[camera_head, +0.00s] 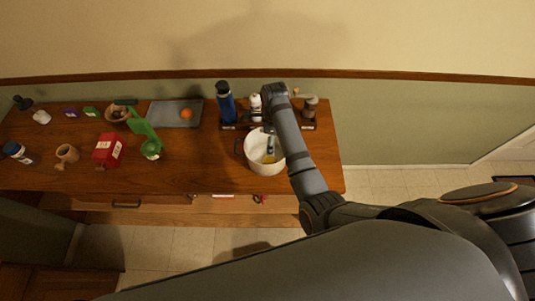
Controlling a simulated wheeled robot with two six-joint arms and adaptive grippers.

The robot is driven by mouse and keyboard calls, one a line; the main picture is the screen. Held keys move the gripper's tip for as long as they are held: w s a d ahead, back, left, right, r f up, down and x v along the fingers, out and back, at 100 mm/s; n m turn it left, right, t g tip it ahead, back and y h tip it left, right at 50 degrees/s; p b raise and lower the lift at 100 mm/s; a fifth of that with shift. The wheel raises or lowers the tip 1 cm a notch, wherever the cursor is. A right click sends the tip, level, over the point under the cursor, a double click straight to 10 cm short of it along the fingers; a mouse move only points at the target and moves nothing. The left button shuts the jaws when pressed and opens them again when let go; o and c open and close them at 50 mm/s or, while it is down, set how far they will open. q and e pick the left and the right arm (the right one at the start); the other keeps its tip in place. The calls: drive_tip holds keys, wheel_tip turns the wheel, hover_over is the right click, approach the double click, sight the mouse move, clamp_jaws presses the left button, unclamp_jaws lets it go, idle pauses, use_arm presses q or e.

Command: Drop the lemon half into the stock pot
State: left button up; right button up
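The white stock pot (254,165) stands on the wooden counter at its front right. My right arm reaches over it from the right and bends down at the wrist. The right gripper (269,146) points down at the pot's mouth; it is small and partly hidden by the arm, so its fingers cannot be made out. A small yellow patch (268,158) shows inside the pot below the gripper. It may be the lemon half, but I cannot tell whether it is held or lies loose. My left gripper is not in view.
A grey board (165,116) with a round orange thing (186,114) lies left of the pot. A blue bottle (225,101) and a white bottle (255,103) stand behind it. A green item (147,134), a red box (108,150) and a mug (67,154) stand further left.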

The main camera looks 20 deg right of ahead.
wheel_tip(320, 180, up, 6)
drive_tip(key=shift+f, duration=0.1)
idle(0.7)
